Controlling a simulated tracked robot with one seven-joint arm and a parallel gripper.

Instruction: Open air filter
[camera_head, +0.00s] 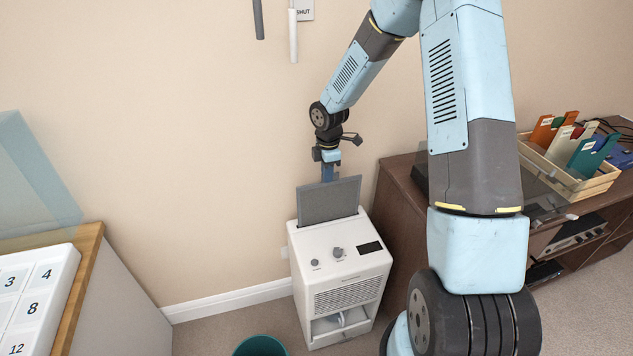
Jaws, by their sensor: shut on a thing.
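The air filter (330,202) is a flat grey panel. My gripper (328,172) comes down from above and is shut on the panel's top edge. The fingertips are small and partly hidden by the panel.
A brown cabinet (392,212) stands close on the appliance's right, with a wooden crate (592,184) of colored folders on top. A wall is behind. A numbered white box (62,262) lies on a wood-topped counter (88,268) at left. A teal bin (260,345) sits in front.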

